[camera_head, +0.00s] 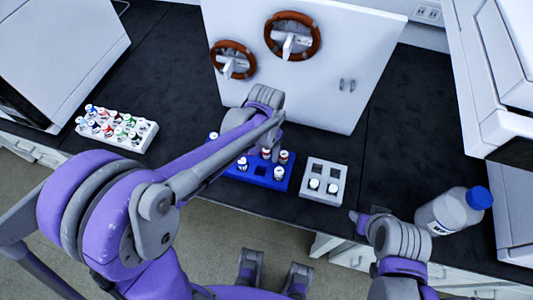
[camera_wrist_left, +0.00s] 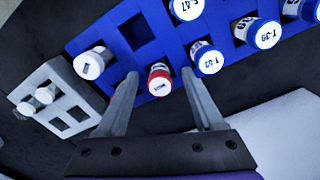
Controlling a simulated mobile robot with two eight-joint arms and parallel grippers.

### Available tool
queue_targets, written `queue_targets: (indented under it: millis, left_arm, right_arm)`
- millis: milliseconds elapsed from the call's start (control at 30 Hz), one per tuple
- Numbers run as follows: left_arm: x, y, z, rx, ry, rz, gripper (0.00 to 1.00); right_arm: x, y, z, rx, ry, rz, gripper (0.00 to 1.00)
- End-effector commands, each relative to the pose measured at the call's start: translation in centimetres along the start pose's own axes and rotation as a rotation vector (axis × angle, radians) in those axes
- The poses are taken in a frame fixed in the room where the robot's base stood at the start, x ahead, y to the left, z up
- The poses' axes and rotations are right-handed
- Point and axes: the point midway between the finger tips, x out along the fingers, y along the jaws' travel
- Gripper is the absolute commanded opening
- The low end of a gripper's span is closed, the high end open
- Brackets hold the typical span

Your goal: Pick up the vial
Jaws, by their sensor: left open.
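The task does not say which vial. A blue rack (camera_head: 262,172) in the middle of the bench holds several vials; it also fills the top of the left wrist view (camera_wrist_left: 118,38). My left gripper (camera_head: 276,150) is over its far side, open and empty. In the left wrist view the gripper's fingers (camera_wrist_left: 159,78) lie either side of a red-capped vial (camera_wrist_left: 160,80); contact is not visible. A white-capped vial (camera_wrist_left: 92,63) is left of it, and blue-labelled white-topped vials (camera_wrist_left: 207,58) are right. My right gripper (camera_head: 362,218) is low right; its jaws are unclear.
A grey rack (camera_head: 325,170) with two white-capped vials stands right of the blue rack. A white rack (camera_head: 140,140) with several coloured-cap vials is at left. A blue-capped bottle (camera_head: 447,212) stands at right. A white cabinet with two red-brown wheels (camera_head: 310,75) rises behind.

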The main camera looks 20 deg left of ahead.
Motion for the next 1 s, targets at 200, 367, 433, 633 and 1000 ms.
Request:
queue_targets:
  millis: [200, 367, 433, 633, 1000]
  left_arm:
    - [0.0, 0.0, 0.0, 0.000, 0.000, 0.000, 0.62]
    - [0.0, 0.0, 0.0, 0.000, 0.000, 0.000, 0.33]
    - [0.0, 0.0, 0.0, 0.000, 0.000, 0.000, 0.20]
    - [0.0, 0.0, 0.0, 0.000, 0.000, 0.000, 0.00]
    - [-1.3, 0.0, 0.0, 0.000, 0.000, 0.000, 0.00]
  right_arm:
    - [0.0, 0.0, 0.0, 0.000, 0.000, 0.000, 0.50]
    - [0.0, 0.0, 0.0, 0.000, 0.000, 0.000, 0.50]
    - [0.0, 0.0, 0.0, 0.000, 0.000, 0.000, 0.50]
    - [0.0, 0.0, 0.0, 0.000, 0.000, 0.000, 0.50]
    - [-0.2, 0.0, -0.1, 0.000, 0.001, 0.000, 0.50]
